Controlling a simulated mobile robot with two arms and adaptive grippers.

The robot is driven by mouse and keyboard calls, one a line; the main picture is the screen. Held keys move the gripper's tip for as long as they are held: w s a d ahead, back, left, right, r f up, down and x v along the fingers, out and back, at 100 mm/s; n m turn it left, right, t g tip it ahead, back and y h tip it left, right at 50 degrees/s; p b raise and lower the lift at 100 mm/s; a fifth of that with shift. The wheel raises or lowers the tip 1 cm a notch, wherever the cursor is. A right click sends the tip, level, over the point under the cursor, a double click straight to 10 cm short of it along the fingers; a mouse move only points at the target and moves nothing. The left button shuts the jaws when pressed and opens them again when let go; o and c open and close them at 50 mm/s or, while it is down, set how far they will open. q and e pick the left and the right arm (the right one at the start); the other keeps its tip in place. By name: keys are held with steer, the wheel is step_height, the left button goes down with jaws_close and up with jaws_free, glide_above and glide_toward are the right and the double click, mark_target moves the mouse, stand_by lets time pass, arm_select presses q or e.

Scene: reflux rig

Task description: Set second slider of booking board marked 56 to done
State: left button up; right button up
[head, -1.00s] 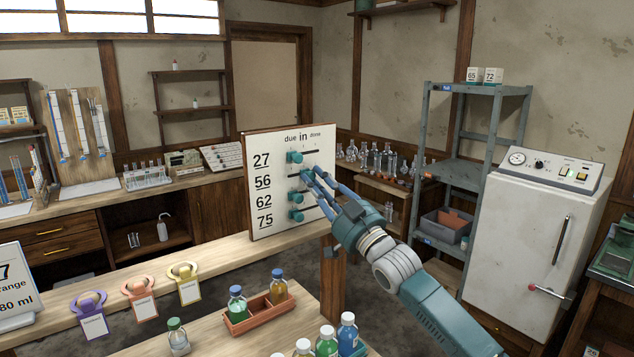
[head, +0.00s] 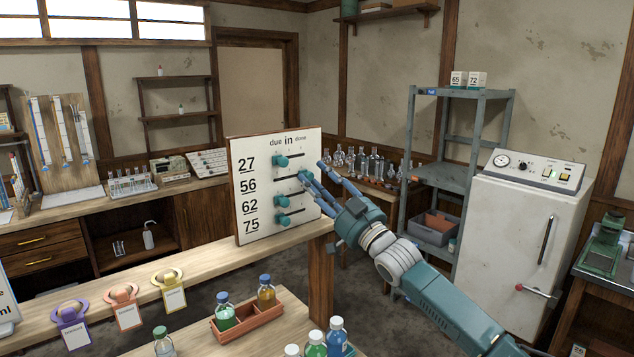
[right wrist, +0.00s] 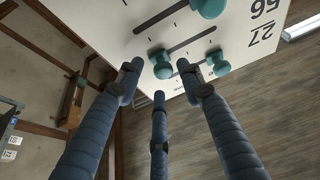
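The booking board (head: 262,150) is a white upright panel with rows 27, 56, 62 and 75 under "due", "in" and "done". The row 56 slider knob (right wrist: 161,66) is teal and sits at the done end of its slot in the right wrist view. In the head view it is largely hidden by my fingers. My right gripper (head: 314,172) has its three blue fingers spread around this knob, with gaps on both sides. It is open in the right wrist view (right wrist: 158,80). The row 27 knob (head: 281,161) sits at due. My left gripper is out of view.
The row 62 knob (head: 282,202) and row 75 knob (head: 284,219) sit at the due side below my fingers. A wooden counter (head: 215,262) runs under the board. A red crate (head: 246,323) with bottles stands in front. A grey shelf rack (head: 410,160) stands behind my right arm.

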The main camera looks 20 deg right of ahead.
steer(key=shift+f, duration=0.1)
steer(key=shift+s+f, duration=0.15)
steer(key=shift+s, duration=0.1)
steer(key=v, duration=1.1)
steer(key=shift+s+d, duration=0.15)
steer(key=shift+s, duration=0.1)
